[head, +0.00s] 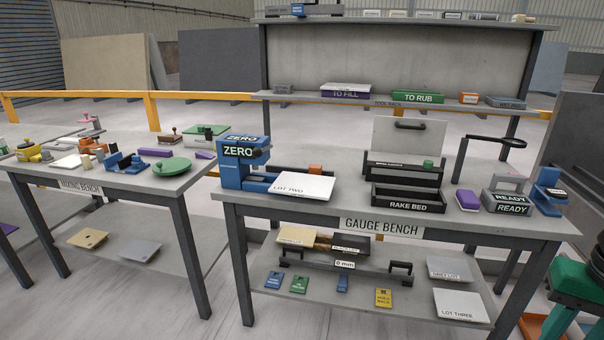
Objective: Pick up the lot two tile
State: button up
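The lot two tile (306,187) is a white square slab with "LOT TWO" printed along its front left edge. It lies on the left part of the gauge bench (340,213), near the front edge, just right of the blue "ZERO" device (241,165). It looks slightly tilted, and its underside is hidden, so I cannot tell what it rests on. An orange block (315,170) sits just behind it. My gripper is not in view.
A dark tray marked "RAKE BED" (408,197) stands right of the tile. A purple block (467,200) and "READY" boxes (513,204) are further right. The lower shelf holds another tile, "LOT THREE" (460,304). The mixing bench (110,180) is at left, with a floor gap between.

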aim_at(320, 187)
jog(key=k, duration=1.05)
jog(key=u, duration=0.65)
jog(key=i, duration=1.55)
jog(key=z, duration=0.5)
